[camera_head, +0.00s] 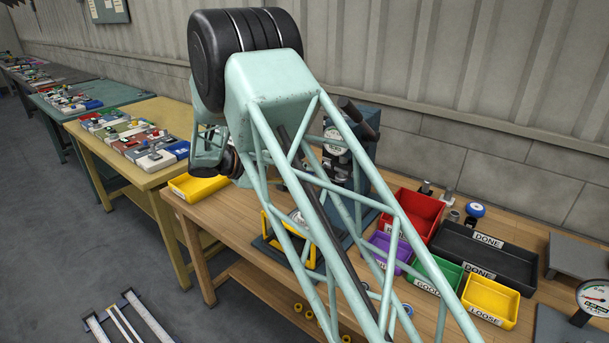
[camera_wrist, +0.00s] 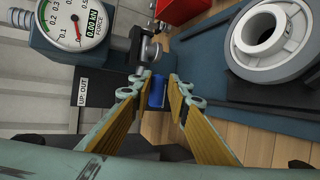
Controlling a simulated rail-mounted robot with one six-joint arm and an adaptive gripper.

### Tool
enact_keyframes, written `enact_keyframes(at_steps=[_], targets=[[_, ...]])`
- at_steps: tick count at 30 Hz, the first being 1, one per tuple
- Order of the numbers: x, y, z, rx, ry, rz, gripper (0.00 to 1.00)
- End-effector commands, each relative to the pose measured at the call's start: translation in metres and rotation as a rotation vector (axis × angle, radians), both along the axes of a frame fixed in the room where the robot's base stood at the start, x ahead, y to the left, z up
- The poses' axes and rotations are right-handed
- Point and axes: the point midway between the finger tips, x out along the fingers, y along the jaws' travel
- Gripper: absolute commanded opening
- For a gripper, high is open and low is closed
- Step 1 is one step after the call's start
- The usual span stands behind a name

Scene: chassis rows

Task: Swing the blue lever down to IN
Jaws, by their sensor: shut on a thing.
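In the wrist view the blue lever (camera_wrist: 157,94) shows as a small blue piece between my fingertips. My gripper (camera_wrist: 160,86) is shut on it. Most of the lever is hidden by the fingers. A black label reading "UP: OUT" (camera_wrist: 91,92) is left of the fingers, below a round force gauge (camera_wrist: 84,20) that reads 0.00 kN. In the head view my arm covers the gripper and the lever. The dark press-like machine (camera_head: 365,140) shows partly behind my arm, with its gauge facing out.
A white and grey ring part (camera_wrist: 265,40) sits right of my fingers in the wrist view. In the head view a red bin (camera_head: 425,205), purple bin (camera_head: 402,250), green bin (camera_head: 447,272), yellow LOOSE bin (camera_head: 490,298) and black DONE tray (camera_head: 510,262) crowd the wooden bench's right side.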

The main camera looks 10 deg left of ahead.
Motion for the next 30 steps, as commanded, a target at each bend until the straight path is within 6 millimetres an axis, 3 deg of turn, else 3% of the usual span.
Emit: enact_keyframes(at_steps=[1,5,23,30], targets=[[-0.005,-0.003,-0.021,0.001,0.025,-0.005,0.19],[-0.004,-0.003,-0.021,0.001,0.025,-0.005,0.28],[-0.004,-0.002,-0.016,0.002,0.019,-0.005,0.27],[-0.010,0.008,-0.009,0.003,0.017,-0.003,0.27]])
